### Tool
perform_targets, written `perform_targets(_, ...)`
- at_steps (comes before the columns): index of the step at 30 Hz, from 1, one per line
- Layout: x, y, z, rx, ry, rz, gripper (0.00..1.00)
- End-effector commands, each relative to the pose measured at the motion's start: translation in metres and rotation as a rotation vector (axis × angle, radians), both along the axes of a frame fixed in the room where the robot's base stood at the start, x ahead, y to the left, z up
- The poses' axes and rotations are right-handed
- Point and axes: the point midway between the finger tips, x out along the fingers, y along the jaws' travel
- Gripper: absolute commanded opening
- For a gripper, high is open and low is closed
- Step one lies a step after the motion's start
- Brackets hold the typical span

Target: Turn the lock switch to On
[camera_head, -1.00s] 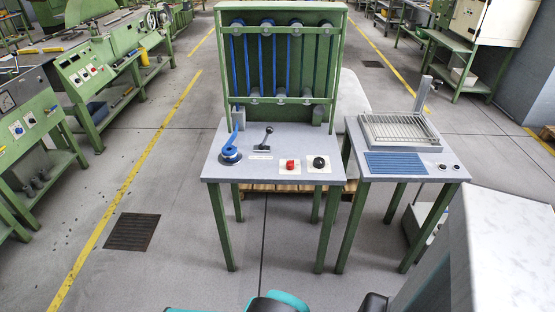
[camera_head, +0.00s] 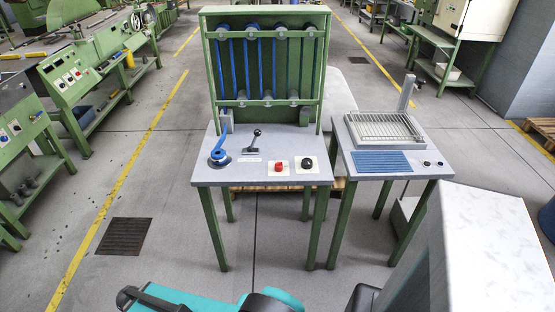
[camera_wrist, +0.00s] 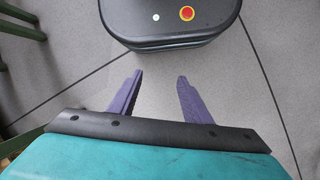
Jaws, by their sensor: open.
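A small table (camera_head: 228,178) with a grey top and green legs stands ahead in the head view. On its top are a blue rotary switch with a handle (camera_head: 219,152), a black lever (camera_head: 253,140), a red button (camera_head: 278,165) and a black knob (camera_head: 308,164). I cannot read which one is labelled as the lock switch. My gripper (camera_wrist: 156,92) shows in the wrist view with its two purple fingers apart and nothing between them. It is over the floor near my own base, well away from the table.
A green rack (camera_head: 211,75) with blue tubes stands at the table's back. A second table (camera_head: 350,166) with a wire tray (camera_head: 385,127) stands close on the right. Green machines (camera_head: 85,75) line the left. The floor (camera_head: 165,200) between is clear.

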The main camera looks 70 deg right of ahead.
Motion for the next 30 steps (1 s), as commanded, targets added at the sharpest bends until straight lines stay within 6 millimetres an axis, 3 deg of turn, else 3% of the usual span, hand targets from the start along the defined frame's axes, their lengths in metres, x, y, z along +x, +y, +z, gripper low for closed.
perform_targets(1, 0.016, -0.009, 0.017, -0.015, -0.021, -0.037, 0.45)
perform_targets(8, 0.072, -0.059, 0.076, -0.093, -0.099, -0.231, 0.45)
perform_targets(15, 0.112, -0.145, 0.137, -0.211, -0.156, -0.547, 0.45)
perform_targets(23, 0.121, -0.251, 0.2, -0.353, -0.189, -0.934, 0.45)
perform_targets(30, 0.105, -0.352, 0.267, -0.488, -0.216, -1.296, 0.45)
